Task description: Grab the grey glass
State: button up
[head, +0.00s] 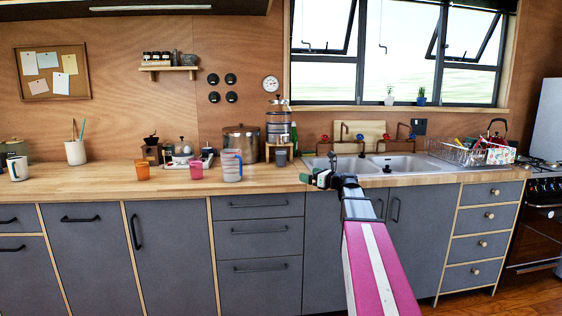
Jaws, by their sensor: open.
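A small dark grey glass (281,157) stands upright on the wooden counter (262,177), in front of the wooden stand of a drink dispenser (278,122). My gripper (306,178) is at the counter's front edge, to the right of the glass and nearer to me. It is open and apart from the glass. The gripper is small in view, and nothing shows between its fingers.
An orange cup (142,171), a pink cup (196,169) and a clear jug (231,165) stand to the left. A large pot (241,141) is behind them. The sink (400,164) is to the right. Counter in front of the glass is clear.

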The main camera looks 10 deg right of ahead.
aim_at(281, 153)
jog(key=i, duration=1)
